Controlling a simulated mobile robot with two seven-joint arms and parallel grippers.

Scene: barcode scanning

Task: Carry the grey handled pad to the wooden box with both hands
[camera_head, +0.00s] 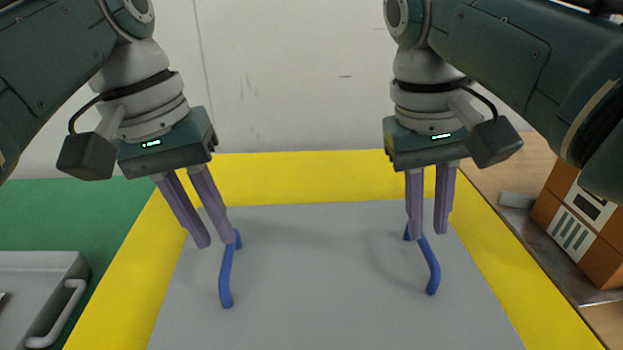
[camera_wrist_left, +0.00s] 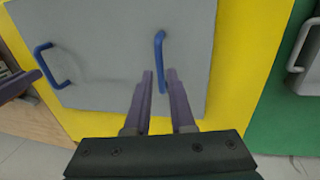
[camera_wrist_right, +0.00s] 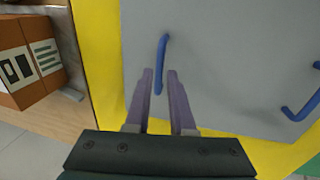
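The grey pad (camera_head: 330,270) lies flat on a yellow surface, with a blue left handle (camera_head: 225,283) and a blue right handle (camera_head: 433,272). My left gripper (camera_head: 217,243) is open at the far end of the left handle. In the left wrist view, the end of that handle (camera_wrist_left: 160,50) lies between the fingers. My right gripper (camera_head: 428,236) is open at the far end of the right handle. In the right wrist view, that handle (camera_wrist_right: 163,50) also reaches between the fingers. Whether any finger touches a handle is unclear. A wooden structure (camera_head: 507,165) stands at the right.
The yellow surface (camera_head: 270,170) borders the pad. An orange-brown box with labels (camera_head: 590,225) stands at the right, by the wood. A grey tray with a pale handle (camera_head: 45,268) sits on a green surface (camera_head: 60,215) at the left. A pale wall closes the back.

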